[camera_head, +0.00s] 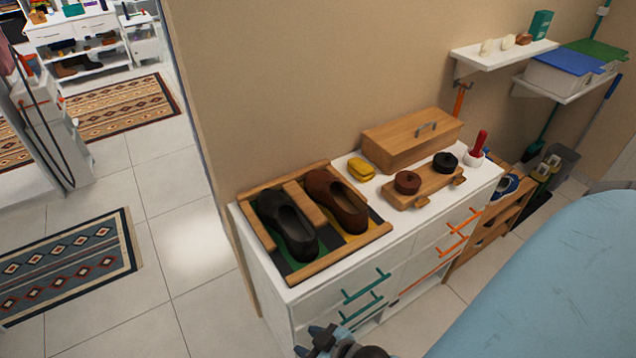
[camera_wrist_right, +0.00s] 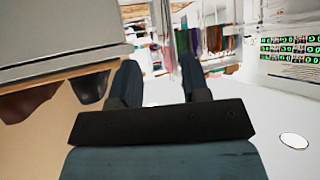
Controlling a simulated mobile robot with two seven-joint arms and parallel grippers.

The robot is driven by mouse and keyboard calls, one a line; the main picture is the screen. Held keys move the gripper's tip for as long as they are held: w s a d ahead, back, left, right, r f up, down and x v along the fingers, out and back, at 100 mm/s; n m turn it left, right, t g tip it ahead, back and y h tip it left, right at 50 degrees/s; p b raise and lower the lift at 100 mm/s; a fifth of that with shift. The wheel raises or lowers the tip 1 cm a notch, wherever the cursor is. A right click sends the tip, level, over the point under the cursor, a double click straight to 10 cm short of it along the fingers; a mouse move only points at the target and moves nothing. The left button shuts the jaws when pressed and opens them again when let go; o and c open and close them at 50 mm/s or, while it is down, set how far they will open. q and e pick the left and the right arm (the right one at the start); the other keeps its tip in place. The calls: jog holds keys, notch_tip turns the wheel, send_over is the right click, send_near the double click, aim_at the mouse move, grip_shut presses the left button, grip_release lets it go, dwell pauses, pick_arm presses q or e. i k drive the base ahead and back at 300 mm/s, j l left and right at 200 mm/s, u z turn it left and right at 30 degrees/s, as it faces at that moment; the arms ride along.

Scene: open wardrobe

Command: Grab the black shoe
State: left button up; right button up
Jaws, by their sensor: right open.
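The black shoe (camera_head: 288,228) lies in the left slot of a wooden shoe tray (camera_head: 343,255) on top of a white drawer unit (camera_head: 430,215). A brown shoe (camera_head: 338,203) lies beside it on the right. My right gripper (camera_head: 312,342) is at the bottom edge of the head view, in front of and below the shoes, apart from them. In the right wrist view its fingers (camera_wrist_right: 158,85) are spread with nothing between them. That view seems upside down, with the black shoe (camera_wrist_right: 91,88) left of the fingers. My left gripper is not in view.
Right of the shoes stand a yellow item (camera_head: 361,168), a wooden box (camera_head: 412,141) and a wooden stand with two dark round pieces (camera_head: 424,187). Green handles (camera_head: 366,286) and orange handles (camera_head: 460,233) project from the unit's front.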

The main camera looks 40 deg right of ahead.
aim_at(274, 208)
jog(key=i+j+z, duration=0.15)
jog(key=z, duration=0.25)
jog(key=i+j+z, duration=0.1)
jog(key=j+z, duration=0.25)
jog(key=i+j+z, duration=0.1)
jog(key=j+z, duration=0.15)
jog(key=z, duration=0.15)
